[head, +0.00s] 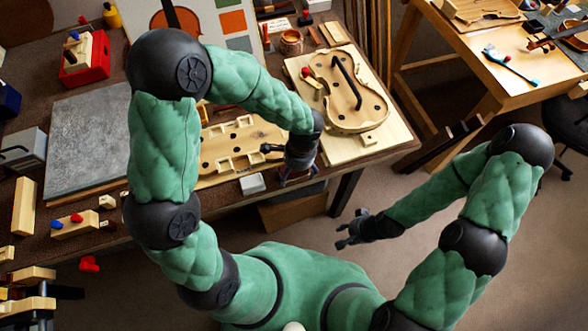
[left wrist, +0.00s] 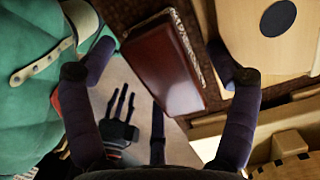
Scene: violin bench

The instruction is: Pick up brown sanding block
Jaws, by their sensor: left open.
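The brown sanding block (left wrist: 163,62) is a glossy reddish-brown block with a pale, rough edge. In the left wrist view it lies at the table's edge, between the spread fingers of my left gripper (left wrist: 160,66), with a gap on both sides. In the head view my left gripper (head: 297,178) is at the table's front edge, pointing down, and largely hides the block. My right gripper (head: 349,232) is empty over the floor, its fingers apart; it also shows in the left wrist view (left wrist: 122,125).
A small pale block (head: 252,184) lies just left of my left gripper. A wooden board with holes (head: 225,150) lies behind it, and a violin-shaped form (head: 345,95) at right. A grey slab (head: 85,140) and red box (head: 85,65) are further left.

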